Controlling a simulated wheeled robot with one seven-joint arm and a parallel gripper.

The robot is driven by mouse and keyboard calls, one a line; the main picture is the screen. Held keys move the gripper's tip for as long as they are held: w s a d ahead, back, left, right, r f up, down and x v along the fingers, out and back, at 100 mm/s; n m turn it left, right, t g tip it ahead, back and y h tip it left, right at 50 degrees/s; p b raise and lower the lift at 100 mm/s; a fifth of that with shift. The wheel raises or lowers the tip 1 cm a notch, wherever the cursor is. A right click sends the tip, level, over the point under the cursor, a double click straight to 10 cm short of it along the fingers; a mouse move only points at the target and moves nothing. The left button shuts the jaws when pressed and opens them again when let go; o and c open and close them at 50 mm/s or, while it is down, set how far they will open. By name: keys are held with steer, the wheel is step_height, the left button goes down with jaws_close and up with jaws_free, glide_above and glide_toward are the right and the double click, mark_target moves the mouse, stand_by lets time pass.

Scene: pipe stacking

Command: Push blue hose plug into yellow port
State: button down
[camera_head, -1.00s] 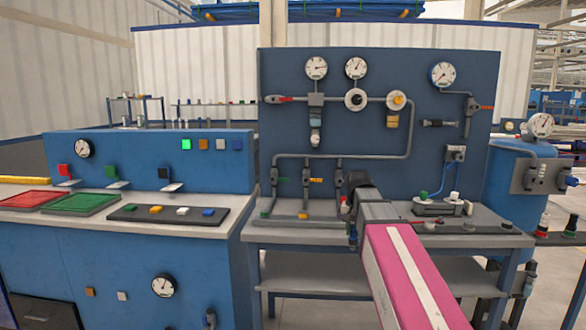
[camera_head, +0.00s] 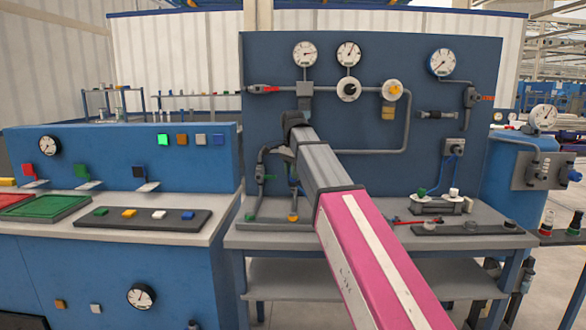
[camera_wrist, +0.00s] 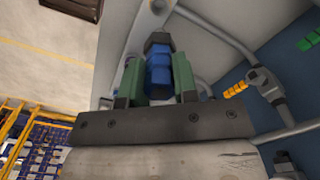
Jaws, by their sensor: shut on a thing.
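In the wrist view my gripper (camera_wrist: 158,85) has its green-padded fingers shut on the blue hose plug (camera_wrist: 158,75), which has a dark hex end pointing away from me. In the head view my gripper (camera_head: 292,120) is raised in front of the blue panel, below the left gauges; the plug is hidden there. A yellow tag (camera_wrist: 235,89) sits beside a grey pipe fitting, right of the plug and apart from it. A yellow piece (camera_head: 293,217) stands on the low rail under the panel pipes. I cannot tell which yellow part is the port.
The blue panel (camera_head: 440,150) carries gauges, pipes and valves close around my gripper. The bench (camera_head: 370,230) below holds a small block (camera_head: 440,205) and loose parts. A blue console (camera_head: 100,160) with coloured buttons stands left.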

mark_target(293, 191)
steer(key=shift+f, duration=3.75)
steer(key=shift+f, duration=1.6)
steer(key=c, duration=0.8)
jaws_free()
steer(key=shift+r, duration=0.1)
